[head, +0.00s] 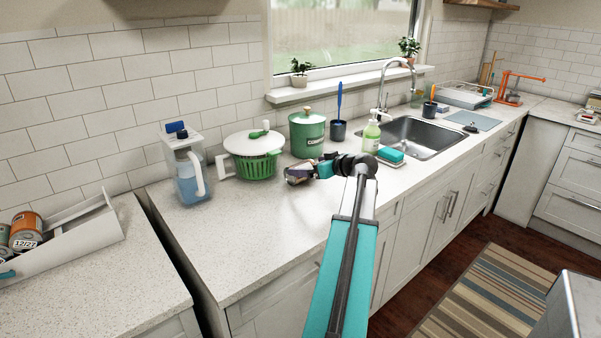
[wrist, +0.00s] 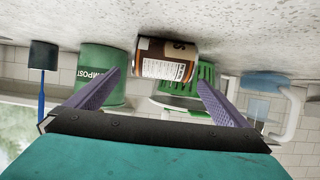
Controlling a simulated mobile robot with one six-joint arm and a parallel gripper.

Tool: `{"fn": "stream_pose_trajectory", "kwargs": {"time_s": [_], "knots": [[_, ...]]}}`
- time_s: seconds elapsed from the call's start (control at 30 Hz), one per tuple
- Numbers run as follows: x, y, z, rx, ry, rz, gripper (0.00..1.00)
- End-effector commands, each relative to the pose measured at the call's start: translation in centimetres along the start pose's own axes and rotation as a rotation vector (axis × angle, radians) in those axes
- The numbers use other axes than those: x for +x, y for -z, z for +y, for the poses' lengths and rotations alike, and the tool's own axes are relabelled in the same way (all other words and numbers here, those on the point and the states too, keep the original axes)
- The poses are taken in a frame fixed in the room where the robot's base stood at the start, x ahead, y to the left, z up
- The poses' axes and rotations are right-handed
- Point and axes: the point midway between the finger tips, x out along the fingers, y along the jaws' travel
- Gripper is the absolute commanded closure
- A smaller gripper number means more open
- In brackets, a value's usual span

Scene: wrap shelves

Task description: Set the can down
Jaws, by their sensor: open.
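The can (wrist: 165,60) has a brown and white label and shows in the wrist view, which is upside down. It is at the counter surface, in front of the spread fingers. My gripper (wrist: 158,82) is open, with one purple finger to each side of the can; a gap shows on the left, while the right side looks close. I cannot tell whether either finger touches it.
Behind the gripper stand a green compost canister (head: 307,136) and a green colander with a white lid (head: 254,147). A blue-filled jug (head: 187,172) is at left, a soap bottle (head: 371,137) and sponge (head: 390,155) at right. The front counter (head: 262,230) is clear.

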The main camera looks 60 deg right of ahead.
Motion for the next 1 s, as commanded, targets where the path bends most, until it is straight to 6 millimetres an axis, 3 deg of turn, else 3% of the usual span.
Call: {"fn": "stream_pose_trajectory", "kwargs": {"time_s": [0.47,0.8,1.0], "knots": [[0.6,0.1,0.0,0.000,0.000,0.000,0.00],[4.3,0.3,-0.2,0.000,0.001,-0.001,0.00],[5.3,0.2,-0.3,0.000,-0.001,0.000,0.00]]}}
